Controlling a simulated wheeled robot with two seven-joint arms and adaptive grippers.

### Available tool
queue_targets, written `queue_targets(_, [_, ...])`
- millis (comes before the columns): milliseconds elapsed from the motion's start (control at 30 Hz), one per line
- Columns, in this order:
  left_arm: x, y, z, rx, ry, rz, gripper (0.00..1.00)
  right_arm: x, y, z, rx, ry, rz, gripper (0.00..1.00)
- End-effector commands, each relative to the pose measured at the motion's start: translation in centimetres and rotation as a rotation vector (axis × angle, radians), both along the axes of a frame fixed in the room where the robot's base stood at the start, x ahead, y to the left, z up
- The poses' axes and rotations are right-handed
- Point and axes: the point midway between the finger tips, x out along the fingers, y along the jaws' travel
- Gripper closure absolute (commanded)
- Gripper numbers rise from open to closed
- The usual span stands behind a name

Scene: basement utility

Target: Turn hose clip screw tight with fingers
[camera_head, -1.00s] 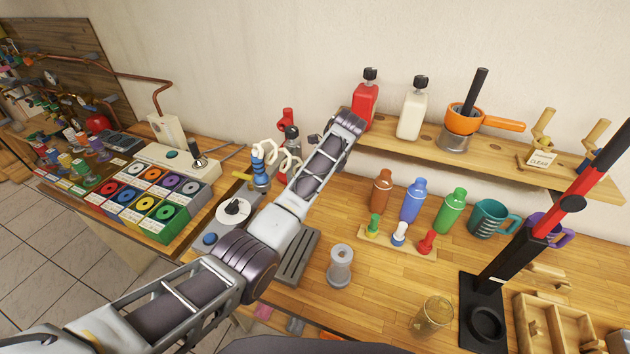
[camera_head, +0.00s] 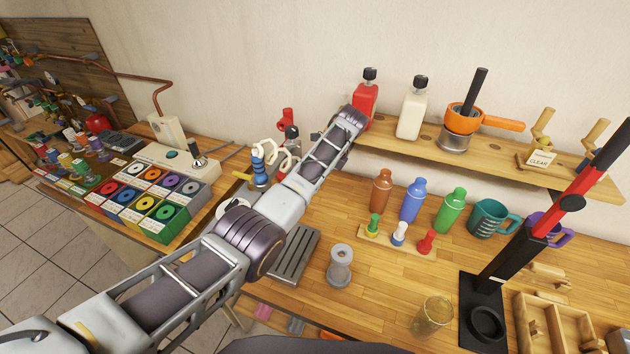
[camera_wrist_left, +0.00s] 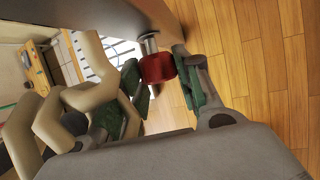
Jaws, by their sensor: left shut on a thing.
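My right gripper is in neither view.
A wooden shelf (camera_head: 500,154) with a red bottle (camera_head: 365,100) and a white bottle (camera_head: 411,112) is close to my left arm. A grey flanged spool (camera_head: 340,268), colored bottles and small pegs stand on the bench (camera_head: 385,290). Bare wood lies around the spool.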

Motion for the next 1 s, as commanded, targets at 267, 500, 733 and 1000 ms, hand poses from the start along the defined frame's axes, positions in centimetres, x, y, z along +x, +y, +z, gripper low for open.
queue_targets(267, [0.23, -0.14, 0.13, 0.01, 0.035, -0.003, 0.9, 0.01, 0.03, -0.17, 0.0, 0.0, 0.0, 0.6])
queue_targets(500, [0.23, -0.09, 0.15, 0.021, 0.067, -0.002, 0.9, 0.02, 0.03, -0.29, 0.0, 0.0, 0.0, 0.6])
queue_targets(733, [0.11, -0.07, 0.16, 0.028, 0.09, -0.001, 0.9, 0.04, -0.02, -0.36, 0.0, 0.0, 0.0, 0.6])
queue_targets(1000, [0.08, -0.06, 0.17, 0.029, 0.093, 0.0, 0.9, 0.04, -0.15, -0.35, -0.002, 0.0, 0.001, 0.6])
